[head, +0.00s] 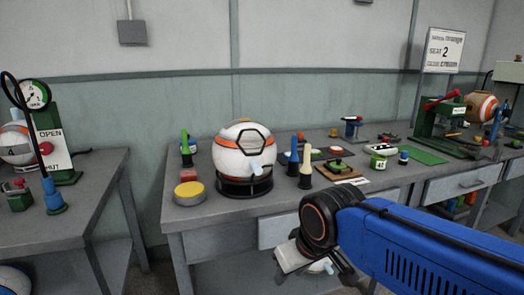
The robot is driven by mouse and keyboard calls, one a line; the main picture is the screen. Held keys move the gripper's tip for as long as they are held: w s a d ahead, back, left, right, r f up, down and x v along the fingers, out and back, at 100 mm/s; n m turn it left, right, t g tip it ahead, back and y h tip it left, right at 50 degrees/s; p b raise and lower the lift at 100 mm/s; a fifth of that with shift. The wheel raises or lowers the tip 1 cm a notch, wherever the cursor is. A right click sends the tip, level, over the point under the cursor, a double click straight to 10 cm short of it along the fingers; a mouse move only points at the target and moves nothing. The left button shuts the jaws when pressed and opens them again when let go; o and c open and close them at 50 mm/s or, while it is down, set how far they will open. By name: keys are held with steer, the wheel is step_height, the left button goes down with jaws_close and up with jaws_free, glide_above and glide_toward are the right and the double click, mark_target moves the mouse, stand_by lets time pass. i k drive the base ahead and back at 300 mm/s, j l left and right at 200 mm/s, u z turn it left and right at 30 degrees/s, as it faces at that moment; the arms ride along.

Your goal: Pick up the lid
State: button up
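No part is clearly marked as the lid, and I cannot tell for certain which thing it is. A round grey tin with a yellow top (188,192) stands at the front left of the middle bench. A white and orange ball (243,150) sits in a black ring stand, with a dark-edged hexagonal panel and a pale blue tab on its front. My gripper (312,262) hangs low in front of the bench drawers, below the bench top. A pale plate-like shape and a pale blue bit show at it; its fingers are unclear.
Green, blue and cream cone-shaped bottles stand close around the ball. A wooden board (338,171) with a green piece lies right of them. A green press (440,122) with a ball is at the far right. Another bench (80,225) stands left across a gap.

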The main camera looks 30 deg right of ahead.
mark_target(338, 165)
steer(key=z, duration=1.4)
